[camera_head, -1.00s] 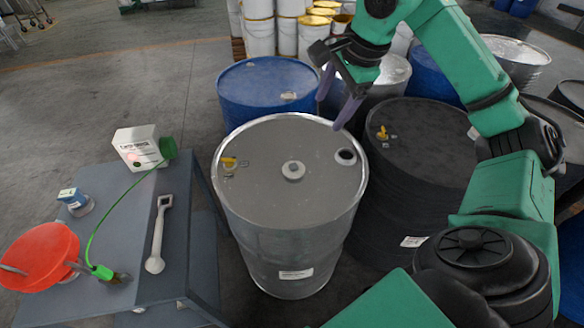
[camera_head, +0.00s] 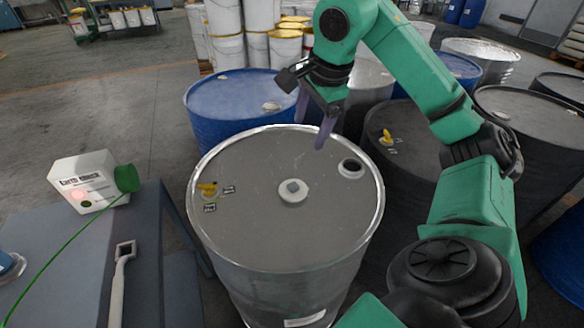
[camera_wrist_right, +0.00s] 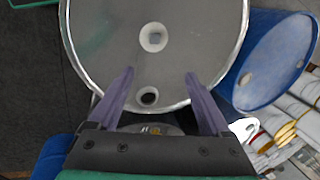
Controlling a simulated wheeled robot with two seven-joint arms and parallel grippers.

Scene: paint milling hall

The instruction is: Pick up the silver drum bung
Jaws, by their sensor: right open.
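The silver drum bung (camera_head: 293,190) is a pale round disc with a small square centre, lying on the middle of the grey drum lid (camera_head: 255,163). It also shows in the right wrist view (camera_wrist_right: 153,37), beyond the fingertips. My right gripper (camera_head: 310,135) has purple fingers, is open and empty, and hangs over the far part of the lid, apart from the bung. In the right wrist view, the gripper (camera_wrist_right: 160,72) has its fingers spread on either side of the open bung hole (camera_wrist_right: 148,96). My left gripper is not in view.
The lid's open hole (camera_head: 351,167) is right of the bung, and a yellow fitting (camera_head: 207,188) is at left. A blue drum (camera_head: 238,92) and dark drums crowd behind and right. A table (camera_head: 150,230) with a white box (camera_head: 88,181) and a wrench-like tool (camera_head: 119,275) stands left.

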